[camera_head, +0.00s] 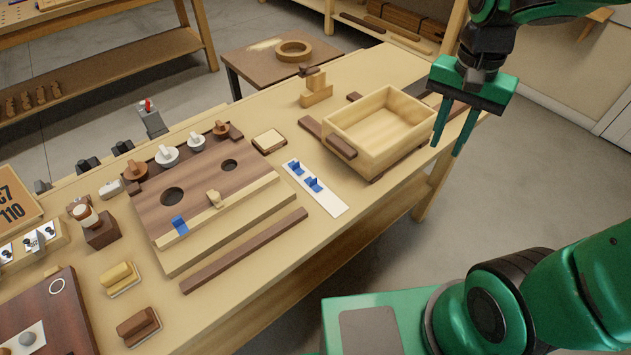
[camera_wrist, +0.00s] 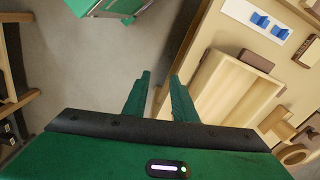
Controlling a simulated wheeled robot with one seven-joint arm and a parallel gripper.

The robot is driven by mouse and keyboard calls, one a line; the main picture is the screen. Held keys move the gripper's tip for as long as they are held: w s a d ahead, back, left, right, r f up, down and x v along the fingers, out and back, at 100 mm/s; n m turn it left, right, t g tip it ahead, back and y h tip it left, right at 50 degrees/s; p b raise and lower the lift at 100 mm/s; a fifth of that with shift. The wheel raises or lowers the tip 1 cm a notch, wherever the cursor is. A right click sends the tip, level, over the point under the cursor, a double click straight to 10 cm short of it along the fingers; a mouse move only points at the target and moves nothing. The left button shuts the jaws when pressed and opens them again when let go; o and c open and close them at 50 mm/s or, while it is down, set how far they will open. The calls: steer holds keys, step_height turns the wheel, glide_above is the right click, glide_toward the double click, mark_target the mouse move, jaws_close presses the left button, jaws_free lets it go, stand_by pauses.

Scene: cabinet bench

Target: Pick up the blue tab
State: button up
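Two small blue tabs stand on a white strip (camera_head: 325,197): one nearer the back (camera_head: 297,168) and one nearer the front (camera_head: 313,184). Both also show at the top right of the wrist view, as one tab (camera_wrist: 260,19) and another tab (camera_wrist: 280,32). A third blue piece (camera_head: 180,226) sits at the front edge of the brown board with round holes (camera_head: 195,190). My gripper (camera_head: 449,146) is open and empty, pointing down beyond the bench's right edge, far to the right of the tabs. Its fingers show apart in the wrist view (camera_wrist: 160,76).
A light wooden box (camera_head: 381,125) stands between my gripper and the white strip, and shows close by in the wrist view (camera_wrist: 222,85). A dark wooden bar (camera_head: 245,250) lies in front of the board. The floor below my gripper is clear.

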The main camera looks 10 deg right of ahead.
steer(key=w+a+f+m, duration=0.1)
steer(key=w+a, duration=0.2)
steer(key=a, duration=0.3)
steer(key=w+a+f, duration=0.1)
steer(key=w+a, duration=0.2)
steer(key=a, duration=0.2)
steer(key=m, duration=0.2)
glide_above(313, 182)
steer(key=shift+y, duration=0.3)
steer(key=f, duration=0.7)
steer(key=shift+w+d+f, duration=0.1)
steer(key=shift+w+d, duration=0.25)
steer(key=shift+a+f, duration=0.15)
steer(key=shift+f, duration=3.1)
jaws_close()
